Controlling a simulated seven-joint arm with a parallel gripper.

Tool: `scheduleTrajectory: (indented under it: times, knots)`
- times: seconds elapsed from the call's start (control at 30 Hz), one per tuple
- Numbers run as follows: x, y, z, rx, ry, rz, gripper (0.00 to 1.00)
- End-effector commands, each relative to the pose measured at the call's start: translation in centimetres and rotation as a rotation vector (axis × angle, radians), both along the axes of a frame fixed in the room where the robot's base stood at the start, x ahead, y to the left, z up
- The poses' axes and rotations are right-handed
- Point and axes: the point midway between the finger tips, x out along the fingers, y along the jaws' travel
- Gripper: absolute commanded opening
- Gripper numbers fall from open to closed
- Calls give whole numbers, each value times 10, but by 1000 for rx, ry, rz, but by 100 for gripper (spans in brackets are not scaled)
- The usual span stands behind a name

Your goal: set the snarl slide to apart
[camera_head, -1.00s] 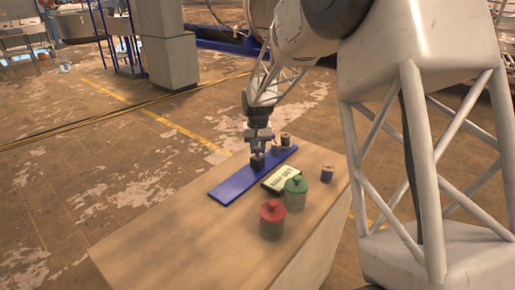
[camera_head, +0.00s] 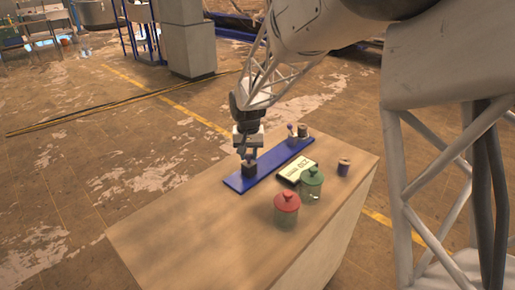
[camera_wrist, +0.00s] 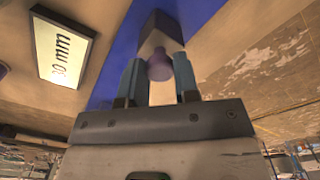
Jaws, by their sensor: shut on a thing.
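The slide is a long blue rail (camera_head: 275,161) lying diagonally on the wooden bench, with a dark block (camera_head: 249,169) on it near its near-left end. In the wrist view the block (camera_wrist: 160,30) carries a purple round knob (camera_wrist: 160,65). My gripper (camera_head: 248,153) is above the block, and its two blue-grey fingers (camera_wrist: 159,78) are shut on the knob from both sides.
A red-lidded jar (camera_head: 287,210), a green-lidded jar (camera_head: 311,184) and a small dark spool (camera_head: 344,167) stand right of the rail. A small purple-topped peg (camera_head: 291,130) and another spool (camera_head: 303,131) are by its far end. The bench's left front (camera_head: 180,235) is clear.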

Motion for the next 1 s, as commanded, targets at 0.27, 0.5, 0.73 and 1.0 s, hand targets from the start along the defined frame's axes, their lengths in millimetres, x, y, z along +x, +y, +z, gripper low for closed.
scheduleTrajectory:
  times: [0.27,0.5,0.73,1.0]
  knots:
    - [-4,4,0,1,1,1,0]
    - [-4,4,0,1,1,0,54]
    - [-3,3,0,1,1,0,54]
    - [-3,3,9,1,-1,0,54]
